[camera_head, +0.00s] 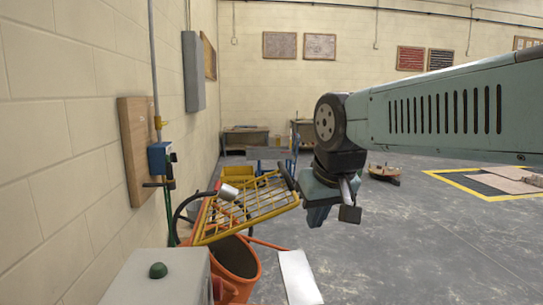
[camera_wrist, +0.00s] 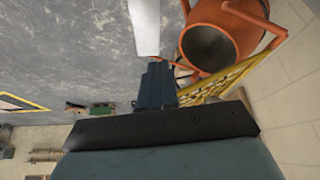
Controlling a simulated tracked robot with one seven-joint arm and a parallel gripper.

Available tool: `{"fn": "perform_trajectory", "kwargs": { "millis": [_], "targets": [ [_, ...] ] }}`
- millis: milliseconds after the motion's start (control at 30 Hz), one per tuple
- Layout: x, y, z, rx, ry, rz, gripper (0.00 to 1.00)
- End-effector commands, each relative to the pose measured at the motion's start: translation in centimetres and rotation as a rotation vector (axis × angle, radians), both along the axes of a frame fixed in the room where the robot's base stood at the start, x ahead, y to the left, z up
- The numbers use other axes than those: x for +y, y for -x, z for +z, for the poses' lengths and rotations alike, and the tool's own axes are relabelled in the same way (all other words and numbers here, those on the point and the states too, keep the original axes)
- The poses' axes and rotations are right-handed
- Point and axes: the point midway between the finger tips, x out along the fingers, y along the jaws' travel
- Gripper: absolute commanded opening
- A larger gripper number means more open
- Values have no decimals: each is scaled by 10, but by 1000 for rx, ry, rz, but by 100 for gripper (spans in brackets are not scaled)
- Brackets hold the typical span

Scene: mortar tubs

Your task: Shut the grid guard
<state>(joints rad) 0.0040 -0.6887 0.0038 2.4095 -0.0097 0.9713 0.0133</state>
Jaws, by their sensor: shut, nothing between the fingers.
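The yellow grid guard (camera_head: 247,208) is raised and tilted above the orange mixer drum (camera_head: 238,258) in the head view, leaving the drum mouth uncovered in front. A grey cylindrical piece lies against the guard's upper left part. My gripper (camera_head: 318,214) is shut and empty, just right of the guard's right end; I cannot tell whether it touches. In the wrist view my gripper (camera_wrist: 156,84) points toward the floor beside the drum (camera_wrist: 210,45). The guard (camera_wrist: 225,80) shows there as yellow bars right of the fingers, partly hidden behind the wrist.
A grey box with a green button (camera_head: 158,270) stands in front. A white board (camera_head: 299,277) is right of the drum. The block wall with a blue tap box (camera_head: 160,158) is close on the left. Open floor (camera_head: 420,240) lies to the right.

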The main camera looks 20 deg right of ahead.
Motion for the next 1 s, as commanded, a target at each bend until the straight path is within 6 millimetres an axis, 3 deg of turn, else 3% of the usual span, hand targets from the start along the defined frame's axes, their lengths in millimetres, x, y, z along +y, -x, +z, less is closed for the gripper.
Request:
{"fn": "perform_trajectory", "kwargs": {
  "millis": [300,600,800,1000],
  "targets": [
    [3,-77,89,158,23,-57,0],
    [6,-153,156,310,41,-125,0],
    [6,-197,185,401,49,-172,0],
    [5,-221,200,454,51,-201,0]
  ]
}}
